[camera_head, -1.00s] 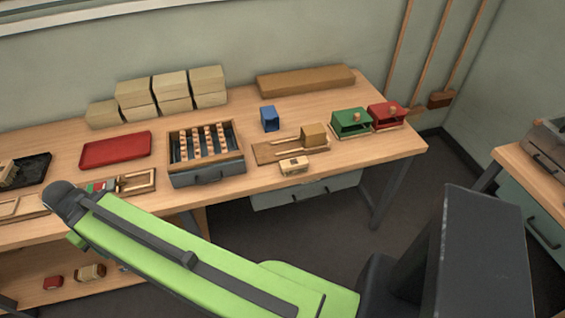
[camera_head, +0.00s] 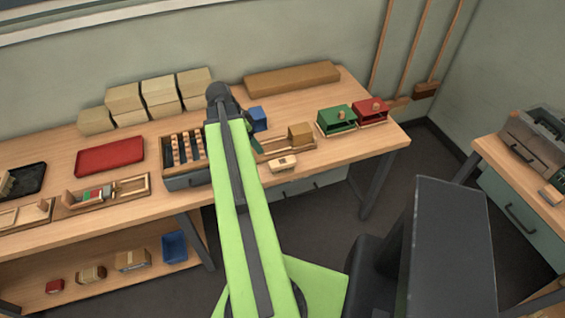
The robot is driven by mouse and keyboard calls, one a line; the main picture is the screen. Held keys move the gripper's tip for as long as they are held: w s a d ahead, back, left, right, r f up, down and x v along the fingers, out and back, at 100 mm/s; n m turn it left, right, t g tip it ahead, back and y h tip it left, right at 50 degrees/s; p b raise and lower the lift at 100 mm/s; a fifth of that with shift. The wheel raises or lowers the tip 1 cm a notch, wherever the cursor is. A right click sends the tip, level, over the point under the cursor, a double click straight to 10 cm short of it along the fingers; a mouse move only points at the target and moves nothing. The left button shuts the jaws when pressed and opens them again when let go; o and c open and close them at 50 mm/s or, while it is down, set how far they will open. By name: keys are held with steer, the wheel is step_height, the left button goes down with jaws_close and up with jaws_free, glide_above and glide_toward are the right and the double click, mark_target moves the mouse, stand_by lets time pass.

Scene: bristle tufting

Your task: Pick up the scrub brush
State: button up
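I cannot tell for sure which thing is the scrub brush. A small pale block with dark marks (camera_head: 283,163) lies at the bench's front edge, and its details are too small to read. Another small wooden piece (camera_head: 7,184) sits on the black tray (camera_head: 30,181) at the far left, partly cut off by the picture edge.
The wooden bench (camera_head: 343,152) holds a red tray (camera_head: 110,156), a slotted grey box (camera_head: 186,178), a blue box (camera_head: 257,118), and green (camera_head: 335,121) and red (camera_head: 370,111) boxes. Small items and a blue bin (camera_head: 174,247) are on the lower shelf. Another table (camera_head: 520,185) stands right.

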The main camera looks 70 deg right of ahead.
steer(key=m, duration=0.2)
glide_toward(282, 161)
steer(key=shift+g, duration=0.3)
steer(key=b+x, duration=0.5)
steer(key=b, duration=0.6)
steer(key=shift+a+f, duration=0.1)
steer(key=shift+a, duration=0.05)
steer(key=shift+s+f+b, duration=0.1)
steer(key=shift+f+b, duration=0.05)
steer(key=shift+b, duration=0.15)
steer(key=b+x, duration=0.4)
steer(key=x, duration=0.1)
steer(key=shift+d, duration=0.2)
steer(key=shift+f+b, duration=0.2)
steer(key=shift+b, duration=0.3)
jaws_close()
